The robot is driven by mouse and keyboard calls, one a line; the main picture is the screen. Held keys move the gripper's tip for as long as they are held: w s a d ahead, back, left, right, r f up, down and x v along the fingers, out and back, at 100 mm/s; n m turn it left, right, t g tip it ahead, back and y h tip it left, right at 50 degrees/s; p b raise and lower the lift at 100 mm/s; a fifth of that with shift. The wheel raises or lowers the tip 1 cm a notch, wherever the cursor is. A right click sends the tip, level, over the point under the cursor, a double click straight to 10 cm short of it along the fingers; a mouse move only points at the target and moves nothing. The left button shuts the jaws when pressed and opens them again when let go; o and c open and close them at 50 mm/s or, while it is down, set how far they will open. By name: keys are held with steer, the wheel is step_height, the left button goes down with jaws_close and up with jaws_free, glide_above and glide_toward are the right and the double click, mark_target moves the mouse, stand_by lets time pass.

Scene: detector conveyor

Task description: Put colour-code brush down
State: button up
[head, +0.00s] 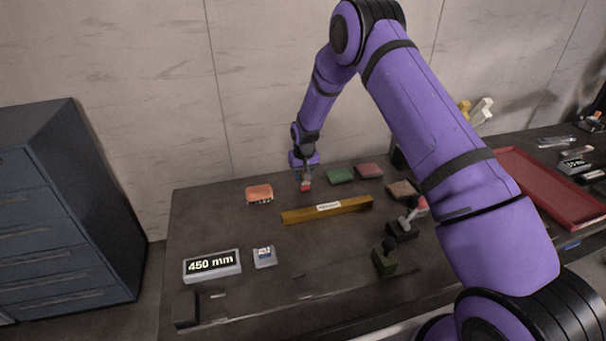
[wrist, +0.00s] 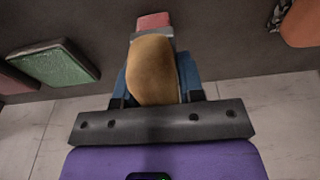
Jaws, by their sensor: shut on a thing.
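The colour-code brush (wrist: 152,70) has a rounded tan wooden handle, a grey collar and a red end (wrist: 153,20). My gripper (wrist: 160,80) is shut on its handle, with blue fingers on both sides. In the head view my gripper (head: 304,170) is at the back of the dark table, with the brush's red end (head: 306,186) pointing down. The brush is at or just above the tabletop; I cannot tell if it touches. The fingertips are partly hidden behind the handle in the wrist view.
An orange-red block (head: 259,193) lies left of the brush, a green pad (head: 340,175) and a red pad (head: 369,171) right. A yellow-brown bar (head: 328,209) lies in front. A 450 mm display (head: 212,265) stands front left. A red tray (head: 550,187) is far right.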

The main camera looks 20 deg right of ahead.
steer(key=o, duration=1)
steer(key=shift+f, duration=0.1)
steer(key=shift+c, duration=0.2)
steer(key=r, duration=0.4)
steer(key=s+r, duration=0.1)
steer(key=r, duration=0.7)
steer(key=shift+s+r, duration=0.25)
steer(key=shift+r, duration=0.15)
steer(key=s+d+r+t, duration=0.1)
steer(key=s+d+r, duration=0.1)
steer(key=s+r, duration=0.9)
steer(key=s+d+r+t, duration=0.15)
steer(key=s+r, duration=0.55)
steer(key=r, duration=0.8)
steer(key=s+d+r, duration=0.1)
steer(key=s+r, duration=0.1)
steer(key=s, duration=1.2)
steer(key=s+d+r+t, duration=0.1)
steer(key=s+d+r, duration=0.1)
steer(key=s, duration=1.3)
steer(key=shift+s+d+r, duration=0.15)
steer(key=shift+d+r, duration=0.05)
steer(key=shift+r, duration=0.5)
